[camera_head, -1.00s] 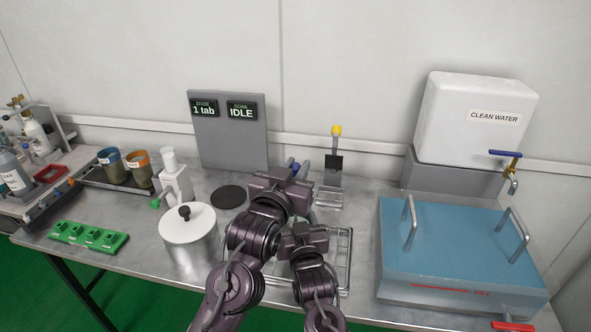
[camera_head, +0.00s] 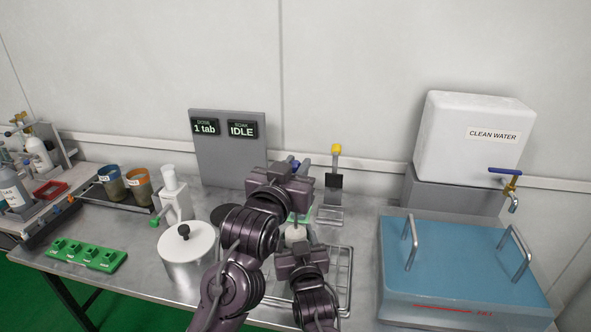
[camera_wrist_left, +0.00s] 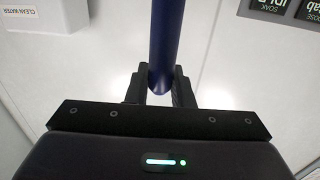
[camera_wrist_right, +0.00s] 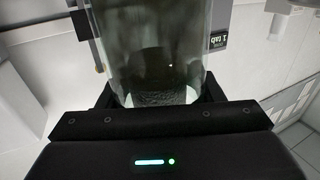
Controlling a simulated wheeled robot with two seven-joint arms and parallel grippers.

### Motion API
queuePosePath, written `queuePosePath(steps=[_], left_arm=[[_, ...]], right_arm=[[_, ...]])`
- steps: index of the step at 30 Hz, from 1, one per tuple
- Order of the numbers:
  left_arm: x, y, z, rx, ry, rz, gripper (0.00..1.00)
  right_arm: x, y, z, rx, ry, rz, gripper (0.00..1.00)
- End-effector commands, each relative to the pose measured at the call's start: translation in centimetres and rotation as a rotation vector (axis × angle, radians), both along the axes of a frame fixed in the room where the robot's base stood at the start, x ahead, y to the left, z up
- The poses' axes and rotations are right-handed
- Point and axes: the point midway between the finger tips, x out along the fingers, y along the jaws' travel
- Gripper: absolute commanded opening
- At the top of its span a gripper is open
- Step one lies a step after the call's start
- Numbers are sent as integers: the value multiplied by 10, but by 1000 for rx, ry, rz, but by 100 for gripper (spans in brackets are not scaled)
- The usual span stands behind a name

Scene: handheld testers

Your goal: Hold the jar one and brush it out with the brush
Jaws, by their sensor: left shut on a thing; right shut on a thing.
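My left gripper (camera_head: 287,172) is shut on the dark blue handle of the brush (camera_wrist_left: 167,40), seen between its fingers (camera_wrist_left: 160,88) in the left wrist view. The brush's bristles are out of sight. A bit of blue (camera_head: 295,163) shows beyond this gripper in the head view. My right gripper (camera_head: 297,248) is lower and closer, shut on a clear glass jar (camera_wrist_right: 150,50) with a cloudy, dark wall and a speckled patch near the gripper. In the head view the jar is mostly hidden by my arms. I cannot tell whether brush and jar touch.
A wire rack (camera_head: 340,285) lies under my right arm. A lidded steel pot (camera_head: 187,255) and white dispenser (camera_head: 176,198) stand left. Two more jars (camera_head: 112,183) (camera_head: 138,187) stand in a tray. A blue-topped bath (camera_head: 455,260) and water tank (camera_head: 475,140) are right. A yellow-topped stand (camera_head: 335,175) is behind.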

Motion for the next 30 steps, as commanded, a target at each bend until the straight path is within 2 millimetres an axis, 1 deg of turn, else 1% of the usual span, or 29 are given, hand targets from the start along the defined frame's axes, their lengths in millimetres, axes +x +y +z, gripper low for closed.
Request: queuePosePath(steps=[5, 22, 30], left_arm=[[0, 0, -3, 0, 0, 0, 0], [0, 0, -46, 1, 1, 0, 0], [0, 0, -50, 1, -1, 0, 0]], right_arm=[[0, 0, -1, 0, 1, 0, 38], [0, 0, -1, 0, 1, 0, 38], [0, 0, -1, 0, 1, 0, 38]])
